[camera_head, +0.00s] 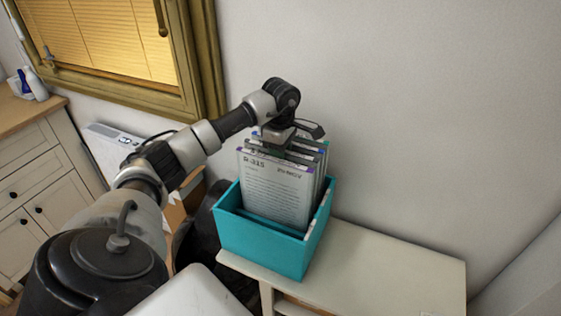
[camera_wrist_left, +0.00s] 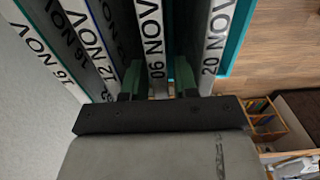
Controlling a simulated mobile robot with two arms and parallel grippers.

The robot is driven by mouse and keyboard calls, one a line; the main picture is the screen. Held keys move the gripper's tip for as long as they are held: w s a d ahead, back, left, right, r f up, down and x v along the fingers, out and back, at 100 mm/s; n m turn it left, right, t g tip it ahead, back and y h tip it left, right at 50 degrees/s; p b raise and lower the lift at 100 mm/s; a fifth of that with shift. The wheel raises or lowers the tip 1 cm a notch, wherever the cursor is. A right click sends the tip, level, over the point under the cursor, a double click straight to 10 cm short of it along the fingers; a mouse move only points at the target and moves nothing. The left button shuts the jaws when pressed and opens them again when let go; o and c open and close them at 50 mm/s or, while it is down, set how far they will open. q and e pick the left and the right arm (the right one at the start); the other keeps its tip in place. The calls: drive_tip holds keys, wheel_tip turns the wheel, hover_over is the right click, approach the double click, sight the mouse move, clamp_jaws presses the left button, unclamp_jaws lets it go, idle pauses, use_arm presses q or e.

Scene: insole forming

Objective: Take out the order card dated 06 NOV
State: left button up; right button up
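The order card dated 06 NOV (camera_wrist_left: 153,40) stands in a row of cards, its printed top edge between my left gripper's (camera_wrist_left: 157,82) two fingers. The fingers straddle the card, and narrow gaps seem to show beside it. In the head view my left gripper (camera_head: 283,146) reaches down onto the cards from above. A card dated 20 NOV (camera_wrist_left: 217,38) stands to the right in the wrist view. Other NOV cards (camera_wrist_left: 45,50) stand to the left. A teal box (camera_head: 262,247) holds the cards upright. My right gripper is not in view.
The box stands at the left end of a pale narrow table (camera_head: 390,272), whose right part is clear. A plain wall is close behind. A gold-framed window (camera_head: 208,60) and a wooden cabinet (camera_head: 45,175) are at the left.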

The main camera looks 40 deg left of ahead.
use_arm(q)
drive_tip(key=shift+f, duration=0.55)
clamp_jaws()
drive_tip(key=shift+r, duration=0.15)
